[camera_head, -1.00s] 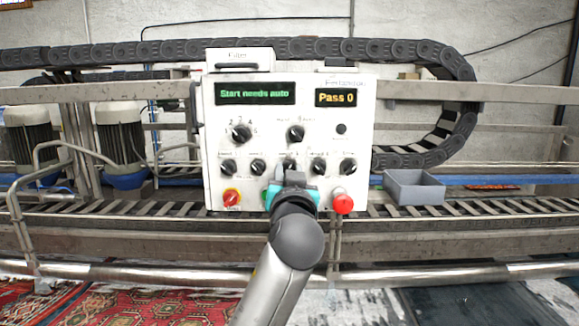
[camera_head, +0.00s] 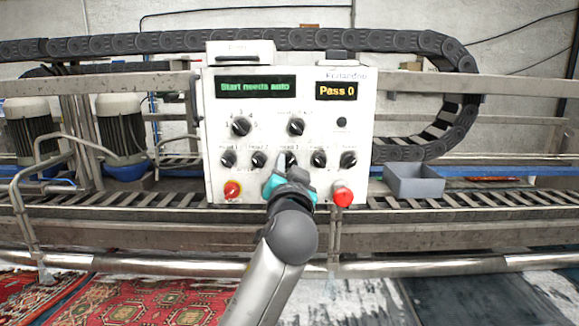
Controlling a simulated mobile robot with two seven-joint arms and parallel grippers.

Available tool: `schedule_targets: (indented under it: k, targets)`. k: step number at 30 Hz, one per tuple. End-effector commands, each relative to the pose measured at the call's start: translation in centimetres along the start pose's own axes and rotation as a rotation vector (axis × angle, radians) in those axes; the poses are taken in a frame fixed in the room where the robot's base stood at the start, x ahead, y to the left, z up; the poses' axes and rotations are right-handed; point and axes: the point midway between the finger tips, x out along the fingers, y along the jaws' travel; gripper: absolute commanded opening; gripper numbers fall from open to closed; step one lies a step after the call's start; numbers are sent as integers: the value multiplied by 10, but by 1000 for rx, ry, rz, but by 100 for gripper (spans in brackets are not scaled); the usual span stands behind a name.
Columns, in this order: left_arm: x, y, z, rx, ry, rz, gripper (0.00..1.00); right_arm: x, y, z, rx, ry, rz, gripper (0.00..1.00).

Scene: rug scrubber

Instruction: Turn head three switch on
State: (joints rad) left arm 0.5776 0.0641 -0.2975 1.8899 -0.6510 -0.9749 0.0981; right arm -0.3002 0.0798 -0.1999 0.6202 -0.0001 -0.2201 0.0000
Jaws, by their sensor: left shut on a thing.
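The white control panel (camera_head: 270,112) stands in the middle of the view. Its lower row holds several black switches, and the head three switch (camera_head: 286,157) is the middle one. My left gripper (camera_head: 287,168), with teal parts, reaches up from below and is shut on the head three switch. The gripper looks rolled to one side. The fingers partly cover the switch, so its exact pointer position is hard to read. The green display (camera_head: 255,87) reads "Start needs auto", and the amber display (camera_head: 336,91) reads "Pass 0". My right gripper is not in view.
Neighbouring switches (camera_head: 259,159) and (camera_head: 318,159) sit close on both sides of the gripper. A grey bin (camera_head: 414,184) stands right of the panel.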

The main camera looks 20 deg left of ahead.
Motion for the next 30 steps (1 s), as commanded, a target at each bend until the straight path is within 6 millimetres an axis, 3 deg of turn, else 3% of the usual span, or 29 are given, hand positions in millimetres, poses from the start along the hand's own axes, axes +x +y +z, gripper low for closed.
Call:
schedule_targets:
  k: [3,4,11,22,30]
  targets:
    - [0,1,2,4,-5,1,0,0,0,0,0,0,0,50]
    - [0,1,2,4,-5,1,36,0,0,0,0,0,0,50]
    - [0,0,1,1,-2,0,62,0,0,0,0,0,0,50]
    - [-4,1,0,-1,1,0,64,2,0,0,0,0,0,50]
    - [-39,2,2,-4,2,2,64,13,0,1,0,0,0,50]
